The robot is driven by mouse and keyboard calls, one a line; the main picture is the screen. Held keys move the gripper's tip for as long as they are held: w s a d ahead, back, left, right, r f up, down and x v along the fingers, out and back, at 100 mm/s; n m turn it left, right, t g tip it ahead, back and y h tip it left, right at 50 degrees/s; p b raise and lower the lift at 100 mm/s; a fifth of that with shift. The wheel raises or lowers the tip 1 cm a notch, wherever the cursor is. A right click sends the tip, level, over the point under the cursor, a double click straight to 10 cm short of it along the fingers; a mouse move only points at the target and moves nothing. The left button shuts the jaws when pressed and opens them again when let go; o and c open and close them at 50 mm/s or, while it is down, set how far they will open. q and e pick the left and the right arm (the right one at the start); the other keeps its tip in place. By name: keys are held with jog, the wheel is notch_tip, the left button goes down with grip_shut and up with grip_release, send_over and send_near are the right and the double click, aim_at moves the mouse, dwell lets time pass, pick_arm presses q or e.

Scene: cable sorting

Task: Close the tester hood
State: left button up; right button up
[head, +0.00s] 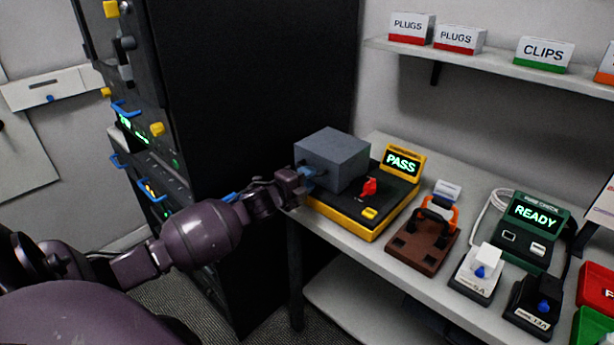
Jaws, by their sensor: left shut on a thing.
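The tester (343,221) is a yellow-and-black unit at the left end of the bench, with a small screen (402,161) reading PASS in green. Its grey box-shaped hood (335,154) sits down over the back left part of the tester. A red switch (369,188) and a yellow button (370,213) show in front of the hood. My left gripper (303,178) is at the hood's front left side, shut on its blue handle (307,172); the fingers hide part of the handle. My right gripper is not in view.
A brown stand (422,238) with an orange-and-black clamp is right of the tester. Further right are white (479,274) and black (535,302) plug blocks and a green unit (529,228) reading READY. A black rack (245,90) stands close on the left. A shelf (480,61) holds boxes above.

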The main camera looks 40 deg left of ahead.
pick_arm(q)
jog(key=shift+o, duration=1)
jog(key=shift+s+f, duration=0.1)
jog(key=shift+f, duration=0.3)
jog(key=shift+r, duration=0.15)
jog(key=shift+r, duration=0.2)
jog(key=s+r+p, duration=0.1)
jog(key=s, duration=0.9)
jog(key=shift+s+a, duration=0.25)
jog(key=shift+a, duration=0.15)
